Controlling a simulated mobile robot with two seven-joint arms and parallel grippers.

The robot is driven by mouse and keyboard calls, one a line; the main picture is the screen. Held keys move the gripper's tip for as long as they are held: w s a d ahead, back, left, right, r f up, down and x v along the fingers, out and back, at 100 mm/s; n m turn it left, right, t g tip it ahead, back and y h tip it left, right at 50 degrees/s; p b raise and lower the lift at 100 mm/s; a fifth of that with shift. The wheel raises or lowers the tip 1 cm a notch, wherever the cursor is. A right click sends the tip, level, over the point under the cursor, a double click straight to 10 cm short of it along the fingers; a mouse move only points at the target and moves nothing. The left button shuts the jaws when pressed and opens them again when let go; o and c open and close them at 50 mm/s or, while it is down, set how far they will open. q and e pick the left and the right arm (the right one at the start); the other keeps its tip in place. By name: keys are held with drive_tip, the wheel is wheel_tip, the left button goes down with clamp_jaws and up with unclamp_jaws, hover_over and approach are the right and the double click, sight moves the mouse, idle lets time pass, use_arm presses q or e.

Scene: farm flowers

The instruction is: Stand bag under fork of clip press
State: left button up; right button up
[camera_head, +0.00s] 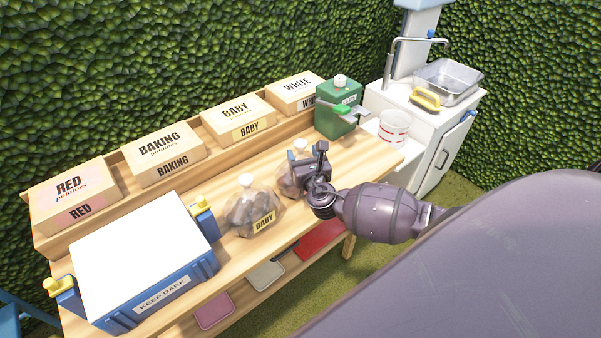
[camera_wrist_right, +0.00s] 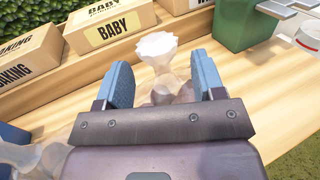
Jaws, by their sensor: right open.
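A clear bag with a gathered white top (camera_wrist_right: 157,45) stands on the bench behind my right gripper, and in the head view it is partly hidden by that gripper (camera_head: 284,180). My right gripper (camera_wrist_right: 163,82) is open, with one blue finger on each side of the bag's neck. I cannot tell whether the fingers touch it. A second bag (camera_head: 250,212) of potatoes, labelled BABY, stands to the left. The green clip press (camera_head: 337,121) stands at the back right of the bench, its grey fork (camera_head: 352,111) pointing forward right. My left gripper is not in view.
Boxes labelled RED (camera_head: 78,193), BAKING (camera_head: 164,153), BABY (camera_head: 238,117) and WHITE (camera_head: 295,92) line the back shelf. A blue KEEP DARK crate with a white lid (camera_head: 145,255) fills the left end. A red-striped tub (camera_head: 393,127) stands right of the press. Bare wood (camera_head: 365,158) lies before the press.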

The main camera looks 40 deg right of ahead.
drive_tip(key=shift+x, duration=1.05)
clamp_jaws()
